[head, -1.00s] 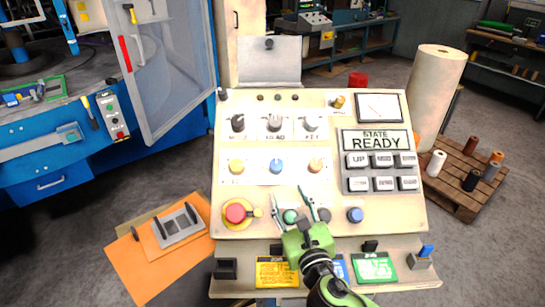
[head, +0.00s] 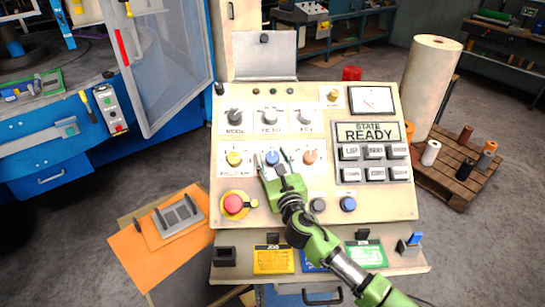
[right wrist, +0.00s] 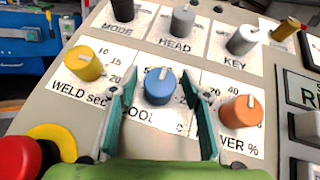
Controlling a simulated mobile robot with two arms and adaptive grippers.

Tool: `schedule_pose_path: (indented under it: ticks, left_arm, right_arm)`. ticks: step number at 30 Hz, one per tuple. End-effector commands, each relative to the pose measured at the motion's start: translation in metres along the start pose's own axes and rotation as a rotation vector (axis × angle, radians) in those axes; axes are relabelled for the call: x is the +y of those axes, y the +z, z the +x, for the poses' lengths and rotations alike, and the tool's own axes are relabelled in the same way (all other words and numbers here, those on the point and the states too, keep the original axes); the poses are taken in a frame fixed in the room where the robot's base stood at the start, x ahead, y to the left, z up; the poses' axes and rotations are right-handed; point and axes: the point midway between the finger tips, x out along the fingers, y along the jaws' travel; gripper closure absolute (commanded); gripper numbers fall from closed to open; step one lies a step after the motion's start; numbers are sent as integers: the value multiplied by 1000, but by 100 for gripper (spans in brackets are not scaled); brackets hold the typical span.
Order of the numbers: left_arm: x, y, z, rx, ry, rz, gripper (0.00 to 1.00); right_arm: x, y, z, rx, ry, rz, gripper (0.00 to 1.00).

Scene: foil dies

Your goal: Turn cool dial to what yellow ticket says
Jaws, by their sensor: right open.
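The blue cool dial (head: 272,158) is the middle knob of the lower dial row on the sloped panel. In the right wrist view, the blue dial (right wrist: 160,86) has a white pointer mark aimed roughly straight up, and its label is partly hidden. My right gripper (right wrist: 161,80) is open, with one teal finger on each side of the dial and gaps visible on both sides; in the head view the right gripper (head: 275,161) is at the dial. The yellow ticket (head: 273,260) stands on the front ledge; its text is too small to read.
A yellow weld dial (right wrist: 84,63) is left of the blue dial and an orange dial (right wrist: 241,111) is right of it, close to my fingers. The red button (head: 233,204) is lower left. A green ticket (head: 364,255) and a partly hidden blue ticket (head: 315,261) share the ledge.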

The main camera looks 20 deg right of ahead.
Motion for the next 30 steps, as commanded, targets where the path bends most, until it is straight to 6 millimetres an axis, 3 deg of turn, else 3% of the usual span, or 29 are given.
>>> schedule_pose_path:
  ticks: [6,11,21,30]
  left_arm:
    - [2,11,0,-16,2,0,57]
    - [2,11,0,-16,2,0,57]
    - [1,8,4,-11,1,0,57]
    - [1,7,20,-7,1,0,57]
  right_arm:
    - [0,0,0,-1,0,0,57]
    - [0,0,0,-1,0,0,95]
    - [1,-1,0,-1,-23,16,96]
    - [3,-2,0,-2,-166,117,96]
